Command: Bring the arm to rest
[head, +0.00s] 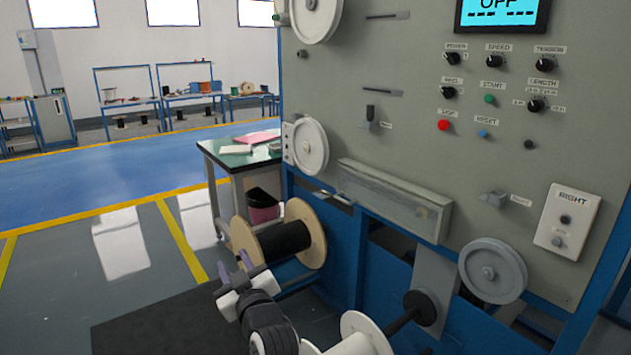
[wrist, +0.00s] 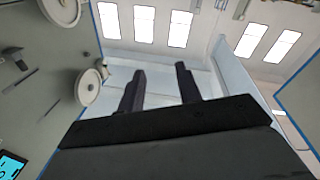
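My gripper (head: 234,272) shows in the head view at the lower middle, at the end of my white and dark arm. It is in front of a wooden-flanged spool (head: 312,236) wound with black cable; I cannot tell the exact gap between them. In the wrist view the two dark fingers of my gripper (wrist: 159,84) stand apart with nothing between them. The wrist camera looks up toward the wall and windows.
The grey machine panel (head: 400,140) with knobs, buttons and a display (head: 502,14) reading OFF fills the right. White pulleys (head: 311,147) are mounted on it. A green-topped table (head: 240,150) stands behind the spool. The blue floor (head: 100,185) at left is clear.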

